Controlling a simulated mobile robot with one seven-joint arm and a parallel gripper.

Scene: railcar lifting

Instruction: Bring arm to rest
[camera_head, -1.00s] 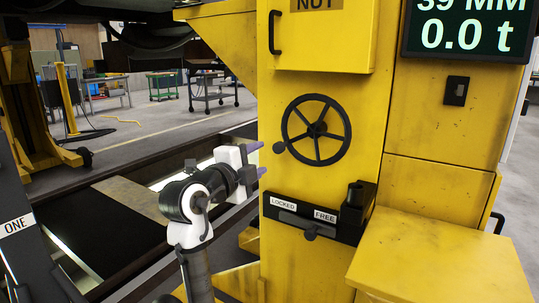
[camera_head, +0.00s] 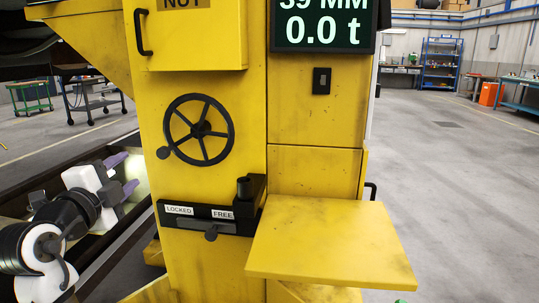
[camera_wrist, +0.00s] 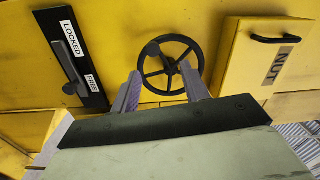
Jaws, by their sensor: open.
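My gripper (camera_head: 124,173) is at the lower left in the head view, with white housing and two purple-grey fingers. The fingers are apart and nothing is between them. It stands left of the yellow jack column (camera_head: 285,115), clear of it. In the wrist view my gripper (camera_wrist: 160,88) shows its two fingers spread, with the black handwheel (camera_wrist: 168,65) seen beyond and between them. The handwheel also shows on the column in the head view (camera_head: 217,128). Below it is a lever (camera_head: 211,233) on a black plate marked LOCKED and FREE, with its knob near the FREE label.
A yellow shelf (camera_head: 330,243) juts out at the column's lower right. A display (camera_head: 325,25) reads 39 MM and 0.0 t. A NUT box (camera_head: 195,38) with a handle is above the handwheel. The floor (camera_head: 450,180) on the right is open. A pit lies behind my arm.

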